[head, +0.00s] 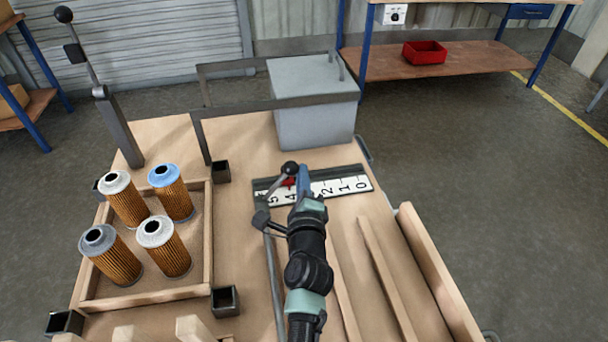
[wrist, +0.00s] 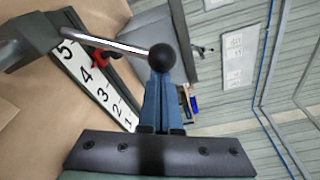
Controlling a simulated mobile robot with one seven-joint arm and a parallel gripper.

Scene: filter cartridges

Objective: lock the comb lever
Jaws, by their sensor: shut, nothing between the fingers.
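A short metal lever with a black ball knob (head: 289,169) stands beside the numbered scale (head: 345,186). In the wrist view its bright rod (wrist: 117,44) runs from a dark bracket (wrist: 30,42) to the ball (wrist: 162,57). My gripper (head: 303,176) is shut and empty, just right of the knob in the head view. In the wrist view the blue fingers (wrist: 160,92) point at the ball, which overlaps their tips; I cannot tell whether they touch. A red pointer (wrist: 100,59) lies at the scale between 4 and 5.
A wooden tray (head: 145,298) with several filter cartridges (head: 169,247) stands at left. A tall lever with a black knob (head: 64,15) rises behind it. A grey box (head: 315,115) and dark metal frame (head: 265,104) stand beyond the scale. Wooden rails (head: 385,268) lie at right.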

